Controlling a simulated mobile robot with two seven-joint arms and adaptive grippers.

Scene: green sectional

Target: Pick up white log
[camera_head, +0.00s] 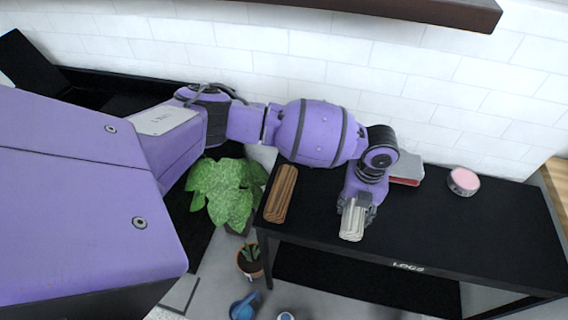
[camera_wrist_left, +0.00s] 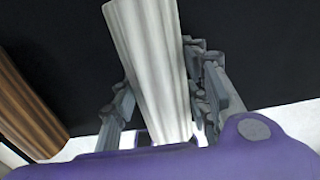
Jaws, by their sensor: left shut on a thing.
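The white log (camera_head: 352,220) is a pale, ridged piece near the front edge of the black table in the head view. My left gripper (camera_head: 358,206) is shut on it, with the arm reaching in from the left. In the left wrist view, the white log (camera_wrist_left: 150,65) runs between the two grey fingers of my left gripper (camera_wrist_left: 160,100). I cannot tell whether the log touches the table. My right gripper is in neither view.
A brown log (camera_head: 281,194) lies on the black table (camera_head: 450,235) to the left. A pink-topped round tin (camera_head: 463,181) and a grey and red item (camera_head: 407,168) are near the wall. A leafy plant (camera_head: 228,190) stands left of the table. The table's right part is clear.

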